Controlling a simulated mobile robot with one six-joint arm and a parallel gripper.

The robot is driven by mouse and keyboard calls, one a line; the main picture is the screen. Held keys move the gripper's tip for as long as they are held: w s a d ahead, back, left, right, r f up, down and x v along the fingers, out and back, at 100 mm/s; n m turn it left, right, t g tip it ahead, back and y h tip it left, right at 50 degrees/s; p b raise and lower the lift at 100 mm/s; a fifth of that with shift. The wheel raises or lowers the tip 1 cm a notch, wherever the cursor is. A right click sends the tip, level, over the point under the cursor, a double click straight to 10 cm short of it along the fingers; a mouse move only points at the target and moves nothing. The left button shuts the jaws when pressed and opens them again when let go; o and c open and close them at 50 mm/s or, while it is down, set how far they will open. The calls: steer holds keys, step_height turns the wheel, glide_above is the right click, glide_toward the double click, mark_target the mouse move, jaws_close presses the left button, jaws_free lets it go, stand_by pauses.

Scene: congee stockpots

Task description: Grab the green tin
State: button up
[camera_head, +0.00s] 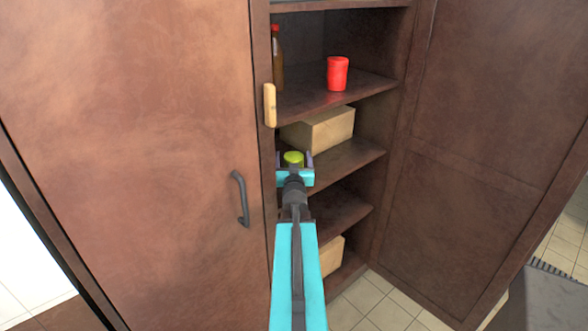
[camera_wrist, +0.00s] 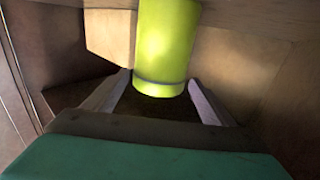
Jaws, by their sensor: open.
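The green tin (camera_head: 293,157) is a yellow-green cylinder on a middle shelf of the open cupboard, and my arm hides most of it in the head view. In the wrist view the tin (camera_wrist: 167,45) stands upright, its top cut off by the frame edge. My gripper (camera_wrist: 160,90) is open, with one finger on each side of the tin's lower end. Gaps show between the fingers and the tin, so it is not held. In the head view my gripper (camera_head: 294,160) reaches into the cupboard at that shelf.
A tan box (camera_head: 322,130) stands behind the tin on the same shelf (camera_head: 345,158). A red cup (camera_head: 337,73) and a bottle (camera_head: 277,62) are on the shelf above. The left door (camera_head: 140,150) is close beside my arm; the right door (camera_head: 480,140) stands open.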

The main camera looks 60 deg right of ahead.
steer(key=shift+p+x, duration=1.4)
steer(key=shift+x, duration=1.2)
steer(key=shift+s+f, duration=0.1)
steer(key=shift+s, duration=0.05)
steer(key=c, duration=1.7)
steer(key=shift+r, duration=0.2)
steer(key=shift+c, duration=0.2)
step_height(320, 180, up, 10)
steer(key=p, duration=0.1)
glide_above(294, 152)
steer(key=d, duration=0.1)
steer(key=shift+w+d+f, duration=0.1)
steer(key=shift+w, duration=0.35)
